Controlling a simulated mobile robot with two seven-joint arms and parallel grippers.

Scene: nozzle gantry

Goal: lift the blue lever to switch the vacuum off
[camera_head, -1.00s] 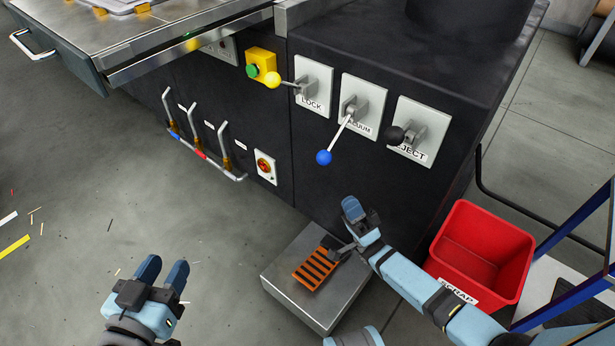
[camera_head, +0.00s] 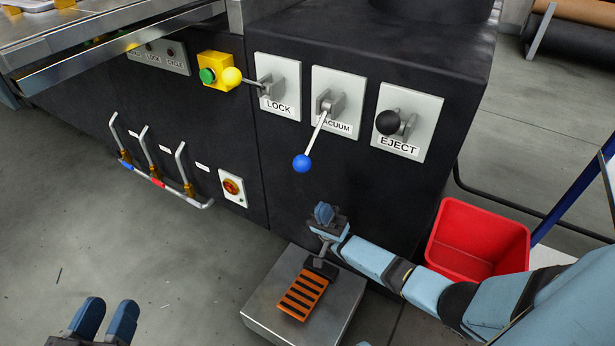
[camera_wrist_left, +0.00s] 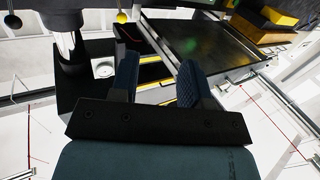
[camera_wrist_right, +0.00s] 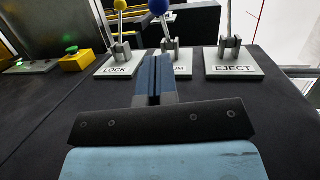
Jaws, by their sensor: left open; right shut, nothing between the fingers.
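The blue-knobbed lever (camera_head: 303,162) hangs down and toward me from the VACUUM plate (camera_head: 345,92) on the black cabinet front. Its blue ball also shows in the right wrist view (camera_wrist_right: 159,6), beyond the fingertips. My right gripper (camera_head: 323,213) is shut and empty, below the blue ball and apart from it. In the right wrist view its closed fingers (camera_wrist_right: 154,75) cover part of the VACUUM plate. My left gripper (camera_head: 105,318) is open and empty at the lower left, far from the lever; its spread fingers show in the left wrist view (camera_wrist_left: 158,80).
The yellow-knobbed LOCK lever (camera_head: 232,77) is left of the blue one, the black-knobbed EJECT lever (camera_head: 388,122) right. A grey step with an orange pedal (camera_head: 302,294) lies below my right gripper. A red bin (camera_head: 478,240) stands right, behind my right arm.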

